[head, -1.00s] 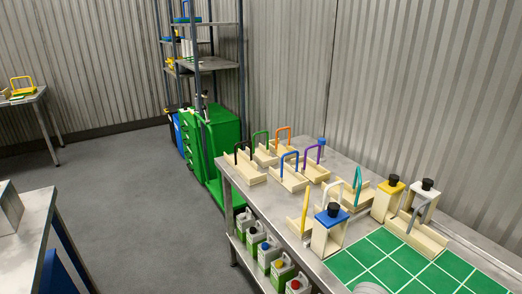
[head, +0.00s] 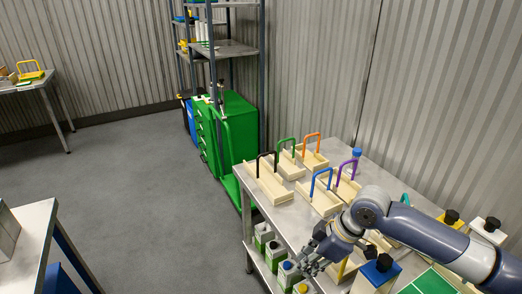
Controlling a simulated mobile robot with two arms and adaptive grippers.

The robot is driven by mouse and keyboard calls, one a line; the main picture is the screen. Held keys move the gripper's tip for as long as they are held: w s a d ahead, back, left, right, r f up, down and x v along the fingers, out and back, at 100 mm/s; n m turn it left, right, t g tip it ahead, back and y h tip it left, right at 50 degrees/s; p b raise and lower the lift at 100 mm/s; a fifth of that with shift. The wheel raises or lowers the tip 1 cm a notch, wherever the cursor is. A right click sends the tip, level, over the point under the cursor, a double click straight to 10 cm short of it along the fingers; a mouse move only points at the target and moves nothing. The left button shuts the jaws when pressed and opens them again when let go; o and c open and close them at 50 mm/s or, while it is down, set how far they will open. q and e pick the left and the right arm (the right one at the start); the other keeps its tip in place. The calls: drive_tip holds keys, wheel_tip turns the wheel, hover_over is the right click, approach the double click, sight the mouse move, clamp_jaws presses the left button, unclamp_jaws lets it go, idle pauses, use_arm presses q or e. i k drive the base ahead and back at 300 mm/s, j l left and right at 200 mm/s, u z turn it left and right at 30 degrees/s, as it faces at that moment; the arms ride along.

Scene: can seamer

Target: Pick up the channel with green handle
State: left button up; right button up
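The channel with the green handle (head: 291,168) is a cream, open trough at the back of the metal table, with its green loop standing upright. It sits between the black-handled channel (head: 268,184) and the orange-handled channel (head: 312,158). My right arm comes in from the right. My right gripper (head: 311,264) is over the table's near left edge, well in front of the green-handled channel and apart from it. Its fingers are small and seen against the bottles, so I cannot tell whether they are open. My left gripper is not in view.
A blue-handled channel (head: 320,200) and a purple-handled channel (head: 347,186) stand between my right arm and the back row. Bottles (head: 264,235) stand on the lower shelf. A green cabinet (head: 238,125) is beyond the table. My arm hides part of the tabletop.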

sight(286, 165)
drive_tip(key=i+j+z, duration=0.15)
drive_tip(key=i, duration=0.25)
drive_tip(key=i+z, duration=0.1)
drive_tip(key=i, duration=0.35)
drive_tip(key=i+j+z, duration=0.15)
drive_tip(key=i, duration=0.25)
drive_tip(key=i+j+z, duration=0.1)
drive_tip(key=i+j, duration=0.2)
drive_tip(key=i+j+z, duration=0.6)
drive_tip(key=j, duration=0.4)
drive_tip(key=i, duration=0.1)
